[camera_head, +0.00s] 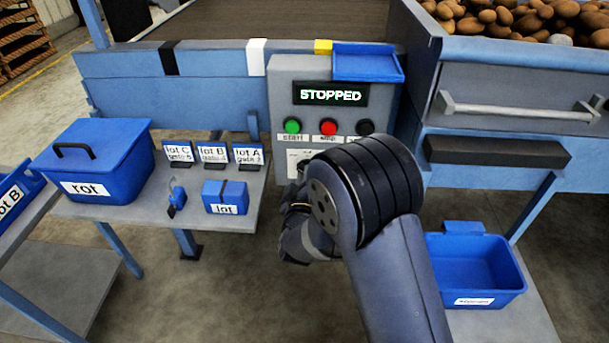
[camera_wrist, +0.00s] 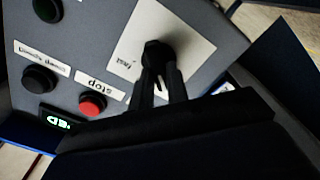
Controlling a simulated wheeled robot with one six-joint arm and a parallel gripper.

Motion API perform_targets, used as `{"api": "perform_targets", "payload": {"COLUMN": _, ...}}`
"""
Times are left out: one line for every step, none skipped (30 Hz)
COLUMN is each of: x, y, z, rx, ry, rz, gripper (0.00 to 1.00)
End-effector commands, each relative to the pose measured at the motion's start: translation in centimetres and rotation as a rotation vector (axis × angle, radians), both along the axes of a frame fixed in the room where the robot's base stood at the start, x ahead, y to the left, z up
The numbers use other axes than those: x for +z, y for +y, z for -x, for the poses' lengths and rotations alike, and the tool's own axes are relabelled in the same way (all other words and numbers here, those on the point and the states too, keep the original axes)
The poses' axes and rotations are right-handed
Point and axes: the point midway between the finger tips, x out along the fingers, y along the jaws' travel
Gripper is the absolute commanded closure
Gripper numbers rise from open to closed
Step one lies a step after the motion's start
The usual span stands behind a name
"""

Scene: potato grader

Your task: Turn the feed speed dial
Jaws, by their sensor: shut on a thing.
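The feed speed dial (camera_wrist: 156,52) is a dark knob on a pale plate (camera_wrist: 183,28) in the wrist view. My gripper (camera_wrist: 160,75) has its two dark fingers closed around the knob from below in the picture. In the head view the grey control panel (camera_head: 281,90) stands at the middle, and its display (camera_head: 331,94) reads STOPPED. My arm covers the dial and most of its plate there, and my fingertips are hidden. The dial's pointer and setting cannot be made out.
Green (camera_head: 292,126), red (camera_head: 328,127) and black (camera_head: 366,126) buttons sit on the panel above the plate. A side table with a blue lidded rot box (camera_head: 112,150) stands left. A blue bin (camera_head: 478,270) is low right. A drawer with a grey handle (camera_head: 520,112) is at the upper right.

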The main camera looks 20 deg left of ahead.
Motion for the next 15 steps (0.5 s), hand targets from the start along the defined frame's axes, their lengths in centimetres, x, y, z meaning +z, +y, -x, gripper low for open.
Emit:
{"api": "perform_targets", "payload": {"x": -0.03, "y": 0.03, "z": 0.04, "rx": 0.001, "ry": -0.002, "rz": 0.008, "gripper": 1.00}}
{"api": "perform_targets", "payload": {"x": -0.04, "y": 0.04, "z": 0.04, "rx": 0.002, "ry": -0.001, "rz": 0.010, "gripper": 1.00}}
{"api": "perform_targets", "payload": {"x": -0.05, "y": 0.04, "z": 0.04, "rx": 0.002, "ry": -0.002, "rz": 0.012, "gripper": 1.00}}
{"api": "perform_targets", "payload": {"x": -0.05, "y": 0.04, "z": 0.04, "rx": 0.002, "ry": -0.002, "rz": 0.013, "gripper": 1.00}}
{"api": "perform_targets", "payload": {"x": -0.06, "y": 0.04, "z": 0.04, "rx": 0.002, "ry": -0.002, "rz": 0.013, "gripper": 1.00}}
{"api": "perform_targets", "payload": {"x": -0.06, "y": 0.04, "z": 0.04, "rx": 0.002, "ry": -0.002, "rz": 0.013, "gripper": 1.00}}
{"api": "perform_targets", "payload": {"x": -0.06, "y": 0.04, "z": 0.04, "rx": 0.002, "ry": -0.002, "rz": 0.013, "gripper": 1.00}}
{"api": "perform_targets", "payload": {"x": -0.06, "y": 0.04, "z": 0.04, "rx": 0.002, "ry": -0.002, "rz": 0.013, "gripper": 1.00}}
{"api": "perform_targets", "payload": {"x": -0.07, "y": 0.05, "z": 0.04, "rx": 0.002, "ry": -0.002, "rz": 0.013, "gripper": 1.00}}
{"api": "perform_targets", "payload": {"x": -0.07, "y": 0.05, "z": 0.04, "rx": 0.002, "ry": -0.002, "rz": 0.013, "gripper": 1.00}}
{"api": "perform_targets", "payload": {"x": -0.07, "y": 0.05, "z": 0.04, "rx": 0.002, "ry": -0.002, "rz": 0.013, "gripper": 1.00}}
{"api": "perform_targets", "payload": {"x": -0.07, "y": 0.05, "z": 0.04, "rx": 0.002, "ry": -0.002, "rz": 0.013, "gripper": 1.00}}
{"api": "perform_targets", "payload": {"x": -0.08, "y": 0.04, "z": 0.05, "rx": 0.002, "ry": -0.002, "rz": 0.013, "gripper": 1.00}}
{"api": "perform_targets", "payload": {"x": -0.07, "y": 0.05, "z": 0.04, "rx": 0.002, "ry": -0.002, "rz": 0.013, "gripper": 0.82}}
{"api": "perform_targets", "payload": {"x": -0.08, "y": 0.04, "z": 0.04, "rx": 0.002, "ry": -0.002, "rz": 0.013, "gripper": 0.79}}
